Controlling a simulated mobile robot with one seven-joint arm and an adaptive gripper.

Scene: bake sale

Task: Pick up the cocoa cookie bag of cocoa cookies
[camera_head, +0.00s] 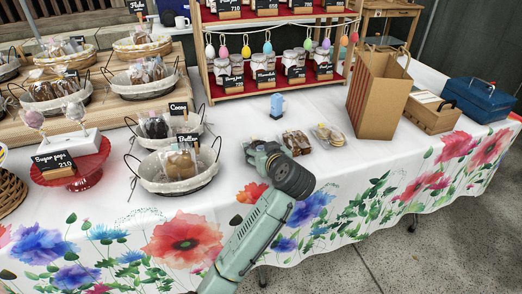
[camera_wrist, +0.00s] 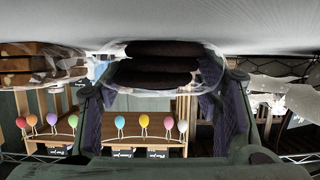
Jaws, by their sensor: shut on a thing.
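The cocoa cookie bag (camera_wrist: 155,68), a clear bag with a stack of dark round cookies, is between the two fingers of my gripper (camera_wrist: 152,88) in the wrist view. The fingers are shut on it from both sides. In the head view my gripper (camera_head: 260,152) is low over the white tablecloth, right of the front basket, and hides the held bag. The wrist picture is upside down, with the cloth at the top. The bag is close to the cloth; I cannot tell whether it touches.
A bag of brown bars (camera_head: 296,143) lies just right of my gripper, with a cookie bag (camera_head: 328,135) beyond. A front basket (camera_head: 180,172) stands close left. A small blue object (camera_head: 277,105), jar shelf (camera_head: 275,84) and paper bag (camera_head: 377,98) stand behind.

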